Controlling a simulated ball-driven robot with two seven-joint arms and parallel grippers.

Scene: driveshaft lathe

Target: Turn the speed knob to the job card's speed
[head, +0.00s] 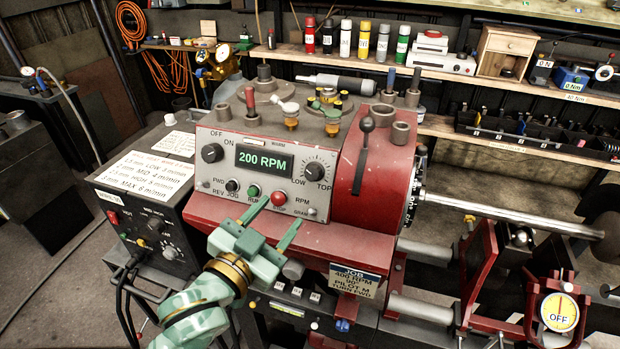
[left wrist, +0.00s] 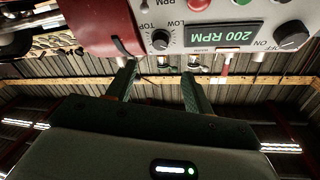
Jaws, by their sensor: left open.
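The speed knob (head: 314,169) is a round dark knob on the grey lathe panel, between LOW and TOP marks with ticks around it. It shows upside down in the left wrist view (left wrist: 160,40). The display (head: 264,161) reads 200 RPM. The job card (head: 355,281) below the panel reads 400 RPM. My left gripper (head: 277,214) is open with nothing between its fingers. It is in front of the panel's lower part, below and left of the speed knob, apart from it. The wrist view shows both fingers (left wrist: 159,77) spread. My right gripper is out of view.
A red push button (head: 279,198) and a green one (head: 253,191) lie near my left fingertips. An OFF/ON knob (head: 212,153) sits left of the display. A black lever (head: 363,155) stands right of the speed knob. A welder box (head: 147,225) stands left.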

